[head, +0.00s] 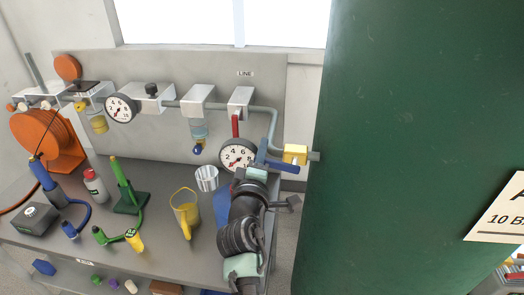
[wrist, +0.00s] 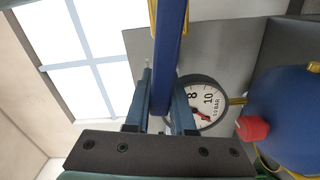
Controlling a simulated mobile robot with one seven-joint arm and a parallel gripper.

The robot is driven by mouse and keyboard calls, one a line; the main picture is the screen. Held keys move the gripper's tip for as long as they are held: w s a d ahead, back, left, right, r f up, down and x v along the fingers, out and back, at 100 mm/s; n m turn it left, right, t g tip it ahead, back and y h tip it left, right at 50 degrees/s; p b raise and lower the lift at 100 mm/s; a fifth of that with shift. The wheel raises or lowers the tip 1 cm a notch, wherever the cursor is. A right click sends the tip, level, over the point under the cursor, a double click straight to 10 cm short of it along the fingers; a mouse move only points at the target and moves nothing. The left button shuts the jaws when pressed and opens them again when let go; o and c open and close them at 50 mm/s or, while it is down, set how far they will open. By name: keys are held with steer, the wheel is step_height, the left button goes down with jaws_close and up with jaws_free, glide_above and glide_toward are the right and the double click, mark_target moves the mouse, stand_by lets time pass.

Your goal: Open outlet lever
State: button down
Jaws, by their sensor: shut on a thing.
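A blue lever (head: 285,167) sits just below a yellow valve block (head: 295,153) on the pipe beside the green tank. It lies close to level and points left toward my gripper (head: 262,160). In the wrist view the blue lever (wrist: 170,50) runs from the top edge down between the two fingers of my gripper (wrist: 163,105). The fingers are shut on the lever. The lever's far end and its pivot are out of the wrist view or hidden. Which way the valve stands I cannot tell.
A pressure gauge (head: 238,155) stands just left of my gripper, with a red lever (head: 235,125) above it. The large green tank (head: 410,130) fills the right side. A clear cup (head: 207,178), yellow jug (head: 185,210) and several tools stand on the grey bench (head: 160,250).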

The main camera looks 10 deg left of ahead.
steer(key=c, duration=0.8)
jaws_free()
steer(key=shift+o, duration=0.2)
